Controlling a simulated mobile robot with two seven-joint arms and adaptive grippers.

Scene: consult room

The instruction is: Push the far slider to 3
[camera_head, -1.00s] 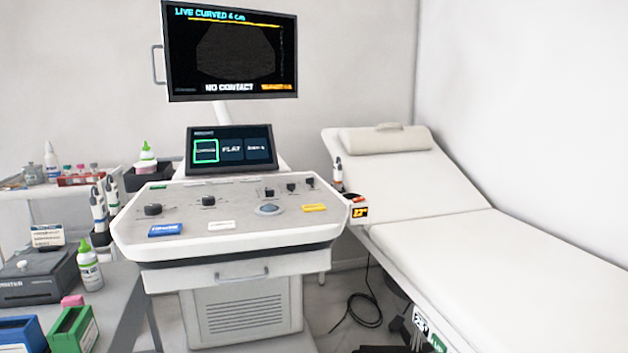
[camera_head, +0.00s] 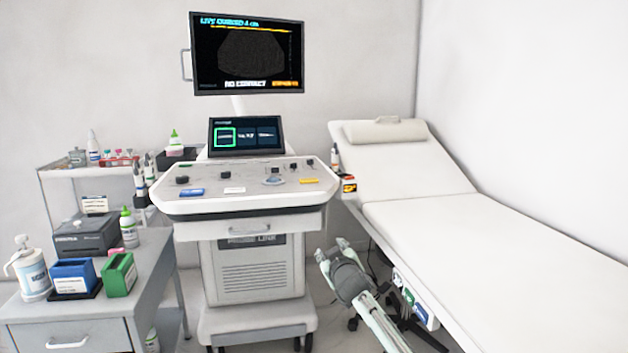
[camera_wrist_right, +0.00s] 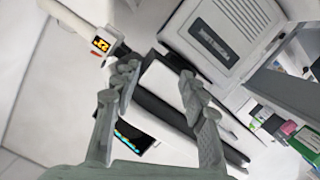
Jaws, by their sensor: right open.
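The white console panel (camera_head: 225,205) stands in the middle of the head view. Small black slider knobs stand at its right back: one (camera_head: 276,169), one further right (camera_head: 293,167) and one near the corner (camera_head: 310,163). Their scale marks are too small to read, and I cannot tell which is the far slider. My right gripper (camera_head: 333,249) is open and empty, in front of and below the panel's right side, apart from it. In the right wrist view its open fingers (camera_wrist_right: 158,76) show with the console behind them. My left gripper is not in view.
A large monitor (camera_head: 247,54) and a small screen (camera_head: 240,137) rise behind the panel. The exam bed (camera_head: 440,215) is close on the right. A grey table (camera_head: 150,270) with bottles and boxes stands at the left. Some floor shows between console and bed.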

